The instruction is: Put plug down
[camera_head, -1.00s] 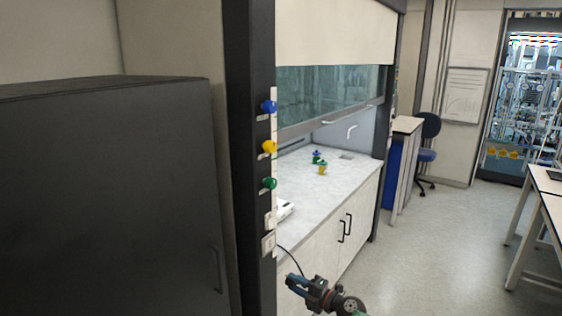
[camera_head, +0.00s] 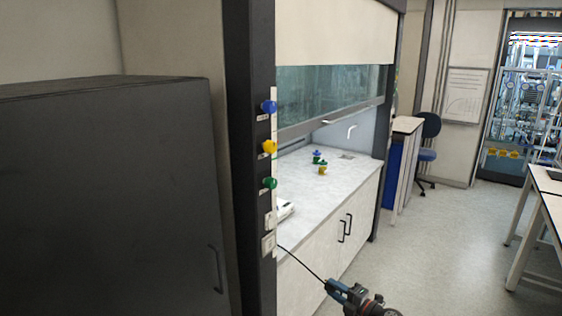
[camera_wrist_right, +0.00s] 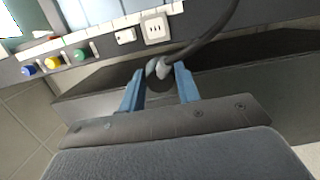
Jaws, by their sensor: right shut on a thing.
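My right gripper (camera_head: 332,287) is low in the head view, in front of the fume hood's cabinet. In the right wrist view its two blue fingers (camera_wrist_right: 158,90) are shut on a grey plug (camera_wrist_right: 161,70). A dark cable (camera_wrist_right: 211,40) curves from the plug to the upper right. In the head view the cable (camera_head: 302,264) runs from near the post's lower socket to the gripper, and the plug is too small to tell. The wall socket (camera_wrist_right: 154,28) shows bare holes in the wrist view. My left gripper is not in view.
The hood worktop (camera_head: 325,198) holds small blue-green and yellow-green items (camera_head: 322,168) and a white device (camera_head: 285,209). A dark cabinet (camera_head: 110,200) stands left. The post carries blue, yellow and green knobs (camera_head: 270,147). Open floor (camera_head: 440,240) lies to the right, before white tables.

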